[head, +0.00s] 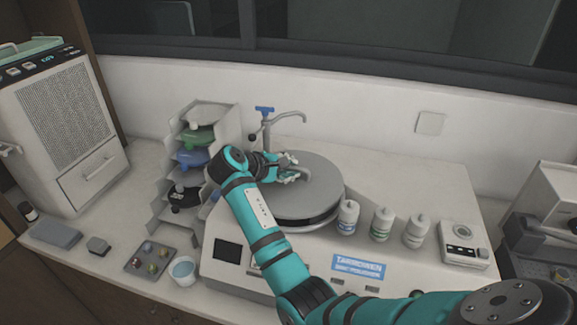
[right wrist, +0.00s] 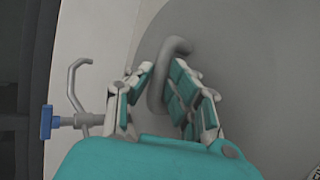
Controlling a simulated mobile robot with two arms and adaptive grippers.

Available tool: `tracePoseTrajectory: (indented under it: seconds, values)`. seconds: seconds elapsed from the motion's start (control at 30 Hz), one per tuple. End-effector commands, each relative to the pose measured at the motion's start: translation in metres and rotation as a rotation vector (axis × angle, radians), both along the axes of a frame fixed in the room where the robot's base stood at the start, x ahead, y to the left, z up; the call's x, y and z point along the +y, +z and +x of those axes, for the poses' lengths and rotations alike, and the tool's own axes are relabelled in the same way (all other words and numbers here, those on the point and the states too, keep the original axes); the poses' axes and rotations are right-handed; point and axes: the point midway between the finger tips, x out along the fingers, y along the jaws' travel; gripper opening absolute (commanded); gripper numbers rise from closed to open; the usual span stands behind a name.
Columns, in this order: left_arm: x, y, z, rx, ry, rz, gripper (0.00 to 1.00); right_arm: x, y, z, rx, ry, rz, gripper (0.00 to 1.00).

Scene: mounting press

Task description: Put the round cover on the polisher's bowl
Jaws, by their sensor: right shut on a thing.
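The round grey cover (head: 318,190) lies over the polisher's bowl (head: 312,223) and looks about level. A dark band shows under its front edge; I cannot tell whether it rests fully on the rim. My right gripper (head: 287,172) is shut on the cover's handle, left of the cover's middle in the head view. In the right wrist view, the fingers (right wrist: 163,88) are on both sides of the curved grey handle (right wrist: 176,47), and the cover (right wrist: 262,75) fills the right side. The bowl's inside is hidden. My left gripper is not in view.
A faucet with a blue handle (head: 264,110) stands behind the bowl. Several bottles (head: 382,224) and a small control box (head: 464,246) stand on the polisher to the right. A rack of coloured discs (head: 194,140) is on the left, with a small cup (head: 182,271) in front.

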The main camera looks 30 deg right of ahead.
Motion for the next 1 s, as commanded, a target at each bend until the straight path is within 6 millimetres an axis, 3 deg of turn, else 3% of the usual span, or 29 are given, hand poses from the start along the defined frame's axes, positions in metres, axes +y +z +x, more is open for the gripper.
tracePoseTrajectory:
  seconds: [0.37, 0.4, 0.57, 0.87, 1.0]
  values:
    - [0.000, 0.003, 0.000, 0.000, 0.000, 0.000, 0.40, 0.000, 0.001, 0.000, -0.002, 0.000, -0.002, 0.00]
    - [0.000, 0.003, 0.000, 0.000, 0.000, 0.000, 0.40, 0.000, 0.001, 0.000, -0.002, 0.000, -0.002, 0.22]
    - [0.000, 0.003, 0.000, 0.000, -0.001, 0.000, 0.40, 0.000, 0.001, 0.000, -0.002, 0.001, -0.001, 0.43]
    - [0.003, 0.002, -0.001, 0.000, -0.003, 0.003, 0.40, 0.001, 0.000, 0.000, 0.000, 0.001, 0.001, 0.44]
    - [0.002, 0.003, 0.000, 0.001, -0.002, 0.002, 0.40, 0.013, 0.008, -0.002, -0.002, 0.002, 0.001, 0.44]
